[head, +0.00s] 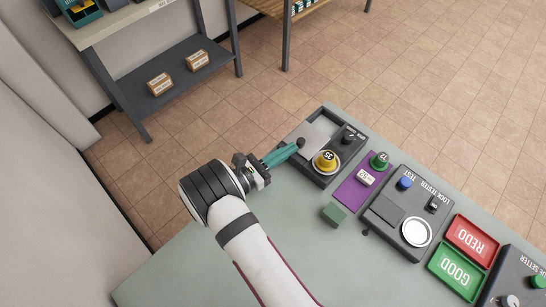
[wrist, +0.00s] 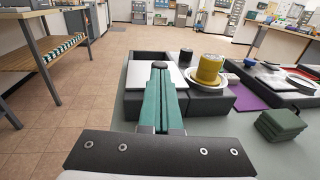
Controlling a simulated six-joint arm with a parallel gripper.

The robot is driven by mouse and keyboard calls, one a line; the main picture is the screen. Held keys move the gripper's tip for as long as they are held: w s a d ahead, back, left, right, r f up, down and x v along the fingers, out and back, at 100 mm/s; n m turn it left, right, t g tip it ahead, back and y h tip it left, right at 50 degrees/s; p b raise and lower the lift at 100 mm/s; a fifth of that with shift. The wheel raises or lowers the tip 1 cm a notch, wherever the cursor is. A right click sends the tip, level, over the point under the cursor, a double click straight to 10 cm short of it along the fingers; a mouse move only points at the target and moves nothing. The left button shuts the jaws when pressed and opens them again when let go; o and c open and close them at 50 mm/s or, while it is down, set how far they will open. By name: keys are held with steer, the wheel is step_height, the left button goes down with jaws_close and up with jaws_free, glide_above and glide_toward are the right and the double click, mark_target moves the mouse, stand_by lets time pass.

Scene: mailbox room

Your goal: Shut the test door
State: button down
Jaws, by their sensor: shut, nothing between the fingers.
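My gripper (head: 292,151) is shut and empty, its teal fingers together at the near left corner of a dark box (head: 322,177). The box has a pale grey flat plate (head: 311,135) and a dark round knob (head: 300,143) close to my fingertips; I cannot tell whether they touch. In the wrist view my fingers (wrist: 160,66) point over the box (wrist: 206,102), partly hiding the pale plate (wrist: 178,76). A yellow cylinder (head: 324,158) marked 35 stands on the box. The lock tester (head: 385,222) has a blue button (head: 404,183) labelled TEST. Which part is the test door is unclear.
A purple mat (head: 350,195) holds a green-topped cylinder (head: 379,160) and a small tag. Red REDO (head: 471,239) and green GOOD (head: 455,270) trays stand right. Bare table (head: 290,240) lies nearer me.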

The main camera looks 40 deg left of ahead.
mark_target(299, 139)
steer(key=shift+w, duration=0.25)
steer(key=shift+w, duration=0.1)
steer(key=w, duration=0.4)
steer(key=shift+w, duration=0.1)
